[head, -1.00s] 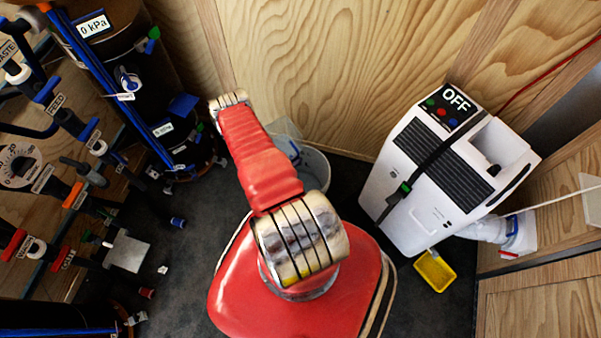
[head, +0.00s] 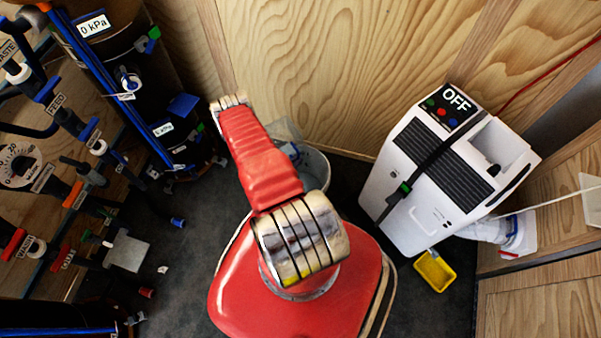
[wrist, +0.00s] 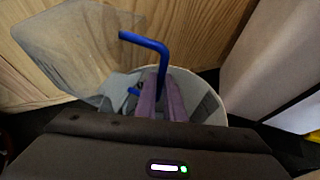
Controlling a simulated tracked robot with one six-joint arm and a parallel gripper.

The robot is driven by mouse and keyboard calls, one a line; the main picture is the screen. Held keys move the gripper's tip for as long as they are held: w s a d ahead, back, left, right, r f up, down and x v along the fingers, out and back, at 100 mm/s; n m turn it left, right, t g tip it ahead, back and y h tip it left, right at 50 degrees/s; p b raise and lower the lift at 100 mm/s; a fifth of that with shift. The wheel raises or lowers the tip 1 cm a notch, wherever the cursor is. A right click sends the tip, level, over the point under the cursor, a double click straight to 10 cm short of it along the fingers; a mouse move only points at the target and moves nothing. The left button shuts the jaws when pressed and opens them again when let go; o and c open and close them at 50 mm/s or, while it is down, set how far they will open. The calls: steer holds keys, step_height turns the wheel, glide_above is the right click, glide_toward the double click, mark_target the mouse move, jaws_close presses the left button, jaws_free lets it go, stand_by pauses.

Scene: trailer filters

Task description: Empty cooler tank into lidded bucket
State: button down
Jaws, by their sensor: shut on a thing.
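A white cooler (head: 425,205) marked OFF stands at the right in the head view. A pale bucket (head: 317,170) stands on the floor by the wall, partly hidden behind my red arm. It also shows in the wrist view (wrist: 212,108). A clear panel, apparently the bucket's lid (wrist: 85,45), stands tilted up over its back left side. My gripper (wrist: 168,90) has purple fingers over the bucket opening, shut on a bent blue bar (wrist: 148,42), which looks like the lid's handle. The fingers hide part of the bar. I cannot see what is inside the bucket.
A yellow tray (head: 435,270) lies at the cooler's foot. A white part with a blue clip (head: 515,237) is beside the cooler. Pipes and valves (head: 90,175) crowd the left side. Wooden walls (head: 290,60) close the back. Some dark floor is clear at left.

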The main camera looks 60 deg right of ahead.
mark_target(287, 144)
steer(key=shift+s+a, duration=0.15)
steer(key=shift+s, duration=0.05)
stand_by(0.6)
steer(key=w, duration=0.1)
steer(key=w+d+r+n+g+y, duration=0.1)
steer(key=w+d+r+n+g, duration=0.1)
steer(key=shift+w+r+y, duration=0.2)
steer(key=shift+y, duration=0.1)
steer(key=shift+w+d, duration=0.1)
steer(key=shift+w, duration=0.05)
stand_by(0.6)
